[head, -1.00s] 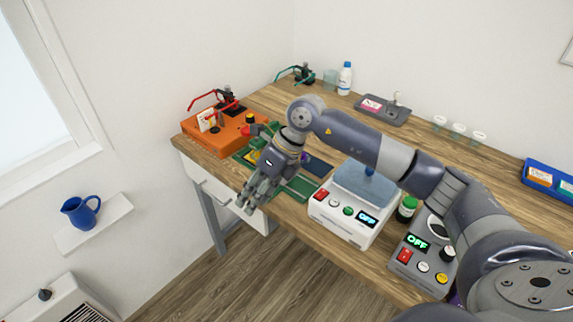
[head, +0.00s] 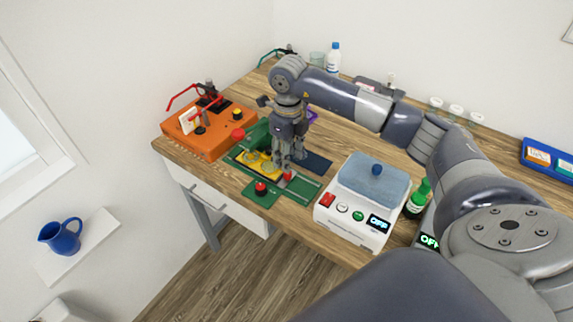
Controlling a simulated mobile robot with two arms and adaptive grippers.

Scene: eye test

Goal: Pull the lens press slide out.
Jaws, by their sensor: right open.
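The lens press is a green device on the wooden bench, with a green base (head: 263,199) and rails running toward the front edge. A yellow part (head: 258,165), which looks like its slide, sits at the front of the press. A red knob (head: 288,176) is close to the fingertips, and another red knob (head: 261,188) stands on the green base. My right gripper (head: 285,165) points down over the press, open, beside the yellow part. Its fingers hide some of the press, and I cannot tell whether they touch the near knob. My left gripper is out of view.
An orange device (head: 206,142) stands left of the press. A white device (head: 345,222) with a grey-blue top and an OFF display stands to the right, near a green bottle (head: 418,200). A dark blue mat (head: 316,166) lies behind the rails.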

